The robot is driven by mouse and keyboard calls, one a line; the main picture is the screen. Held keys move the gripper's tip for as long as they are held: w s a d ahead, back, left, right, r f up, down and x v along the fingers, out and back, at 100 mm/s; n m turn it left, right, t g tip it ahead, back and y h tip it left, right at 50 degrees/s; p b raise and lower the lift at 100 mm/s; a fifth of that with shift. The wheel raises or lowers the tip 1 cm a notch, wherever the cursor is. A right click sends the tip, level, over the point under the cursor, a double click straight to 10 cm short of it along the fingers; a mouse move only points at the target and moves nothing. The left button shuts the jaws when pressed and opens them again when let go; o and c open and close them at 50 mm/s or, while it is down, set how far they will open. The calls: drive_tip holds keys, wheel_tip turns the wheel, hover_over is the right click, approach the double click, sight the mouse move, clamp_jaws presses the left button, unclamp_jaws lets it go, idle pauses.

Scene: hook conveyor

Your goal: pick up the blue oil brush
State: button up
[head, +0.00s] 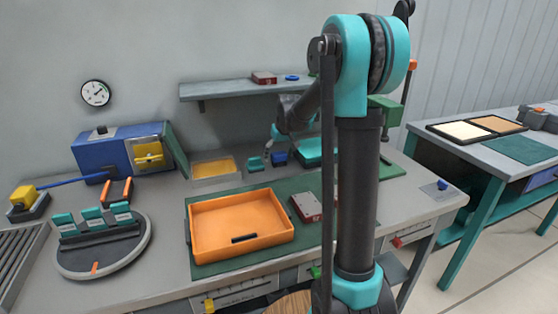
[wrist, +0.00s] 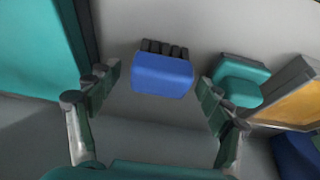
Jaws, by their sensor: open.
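The blue oil brush (wrist: 163,75) lies in the upper middle of the wrist view, a blue block with a row of dark bristles along its far side. In the head view it is a small blue shape (head: 279,159) at the back of the workbench. My gripper (wrist: 158,82) is open, with one finger on each side of the brush and a visible gap to both. I cannot tell its height above the brush. In the head view my gripper (head: 269,150) is small and partly dark against the bench.
A teal brush-like block (wrist: 240,80) stands just right of my right finger. A teal box (wrist: 35,50) fills the wrist view's left side. A yellow-topped tray (head: 214,168) lies left of the brushes. An orange tray (head: 240,200) stands on the green mat in front.

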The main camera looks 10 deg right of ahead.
sight(279, 153)
drive_tip(key=c, duration=1.3)
drive_tip(key=shift+o, duration=0.2)
drive_tip(key=shift+r, duration=0.15)
wheel_tip(279, 153, up, 20)
drive_tip(key=o, duration=0.4)
drive_tip(key=shift+c, duration=1.3)
